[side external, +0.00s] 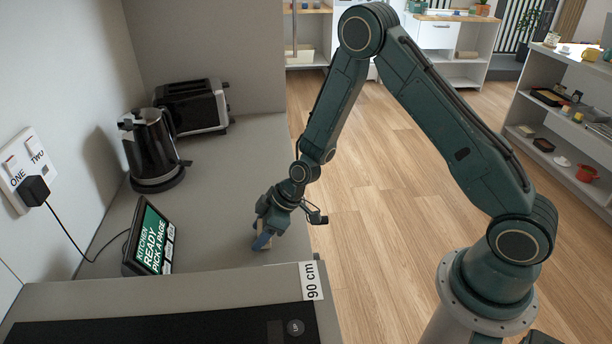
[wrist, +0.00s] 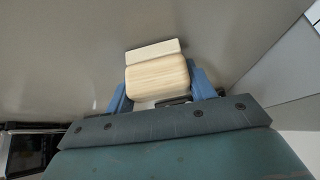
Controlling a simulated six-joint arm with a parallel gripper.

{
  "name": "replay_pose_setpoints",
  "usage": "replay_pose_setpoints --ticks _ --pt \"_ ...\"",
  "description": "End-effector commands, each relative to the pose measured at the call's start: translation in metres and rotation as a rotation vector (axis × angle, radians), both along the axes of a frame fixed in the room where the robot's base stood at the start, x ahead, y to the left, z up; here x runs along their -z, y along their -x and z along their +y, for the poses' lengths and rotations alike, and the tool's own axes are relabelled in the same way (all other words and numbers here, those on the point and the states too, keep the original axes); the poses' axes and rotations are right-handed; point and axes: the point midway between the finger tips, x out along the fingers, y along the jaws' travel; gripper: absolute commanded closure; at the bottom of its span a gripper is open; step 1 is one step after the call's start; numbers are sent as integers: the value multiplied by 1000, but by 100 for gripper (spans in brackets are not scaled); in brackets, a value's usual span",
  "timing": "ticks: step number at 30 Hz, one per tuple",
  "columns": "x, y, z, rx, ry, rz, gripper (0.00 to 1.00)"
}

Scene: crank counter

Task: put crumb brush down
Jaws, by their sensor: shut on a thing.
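The crumb brush (wrist: 157,76) shows in the wrist view as a pale wooden block with a lighter strip along its far edge. My gripper (wrist: 162,92) is shut on it, with one blue finger on each side of the wood. In the side view my gripper (side external: 262,236) points down low over the grey counter (side external: 225,255), near its right edge. Only a small pale part of the brush shows there beside the blue fingers. I cannot tell whether the brush touches the counter.
A tablet (side external: 150,240) on the counter reads "KITCHEN READY PICK A PAGE". A black kettle (side external: 150,150) and a toaster (side external: 192,107) stand farther back. A raised ledge with a "90 cm" label (side external: 311,281) and a black panel (side external: 170,328) lies in front. Counter between tablet and gripper is clear.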

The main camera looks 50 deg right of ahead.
Motion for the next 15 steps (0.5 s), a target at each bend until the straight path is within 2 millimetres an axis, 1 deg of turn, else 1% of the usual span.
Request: replay_pose_setpoints --ticks 3,4,6,7,15 --pt "3 0 0 -1 0 1 68" --pt "3 0 0 -1 0 1 42" --pt "3 0 0 0 0 0 28" --pt "2 0 0 0 0 0 24" --pt "2 0 0 0 0 0 24"
